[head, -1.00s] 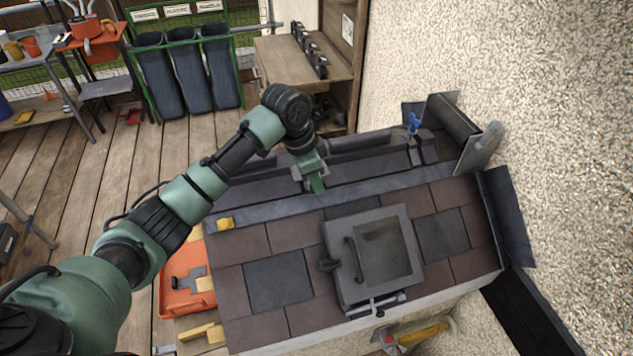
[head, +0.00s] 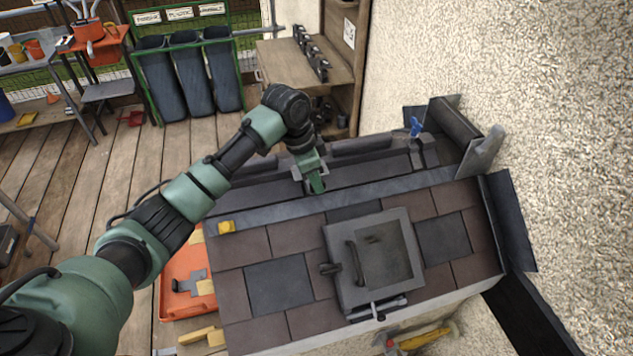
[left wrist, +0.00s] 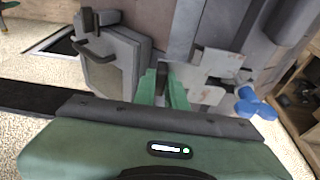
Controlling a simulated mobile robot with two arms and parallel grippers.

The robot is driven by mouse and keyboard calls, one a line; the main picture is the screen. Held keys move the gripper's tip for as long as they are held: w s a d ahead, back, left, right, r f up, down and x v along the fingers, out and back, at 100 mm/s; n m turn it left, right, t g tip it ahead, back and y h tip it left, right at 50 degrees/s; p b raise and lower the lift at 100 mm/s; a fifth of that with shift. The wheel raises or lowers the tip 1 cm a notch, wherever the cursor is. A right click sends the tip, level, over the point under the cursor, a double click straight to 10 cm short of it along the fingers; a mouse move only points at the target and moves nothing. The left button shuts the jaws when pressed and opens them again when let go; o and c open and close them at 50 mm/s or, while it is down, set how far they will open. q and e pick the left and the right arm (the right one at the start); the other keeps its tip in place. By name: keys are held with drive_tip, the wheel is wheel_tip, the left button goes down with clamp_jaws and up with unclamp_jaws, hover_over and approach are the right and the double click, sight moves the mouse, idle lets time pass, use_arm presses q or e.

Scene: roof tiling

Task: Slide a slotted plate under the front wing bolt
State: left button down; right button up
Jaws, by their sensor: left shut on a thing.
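My left gripper (head: 316,184) is at the upper edge of the tiled roof, its jaws shut and pointing down. In the left wrist view its fingers (left wrist: 162,84) are shut beside a pale, stained metal plate (left wrist: 219,62), which looks like the slotted plate. The grip on it and its slot are partly hidden. A blue wing bolt (left wrist: 255,103) shows just right of the plate there; I cannot tell whether the plate is under it. In the head view one blue wing bolt (head: 415,126) stands on a dark clamp at the ridge's right end. My right gripper is out of view.
A grey roof hatch (head: 335,268) with a handle stands up from the tiles below the gripper. An orange case (head: 183,298) is on the deck at left. A rough wall (head: 530,90) bounds the right side.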

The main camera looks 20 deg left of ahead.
use_arm(q)
drive_tip(key=shift+w+a, duration=0.4)
drive_tip(key=shift+w, duration=0.15)
idle(0.9)
drive_tip(key=shift+w+a, duration=0.2)
drive_tip(key=shift+w, duration=0.15)
drive_tip(key=shift+w+a, duration=0.2)
drive_tip(key=shift+w, duration=0.1)
idle(0.3)
drive_tip(key=shift+w+a+f, duration=0.1)
drive_tip(key=shift+w+a, duration=0.05)
drive_tip(key=shift+w, duration=0.05)
drive_tip(key=shift+w+a+f, duration=0.15)
drive_tip(key=shift+w+a, duration=0.1)
drive_tip(key=shift+w, duration=0.15)
idle(1.2)
drive_tip(key=c, duration=1.4)
unclamp_jaws()
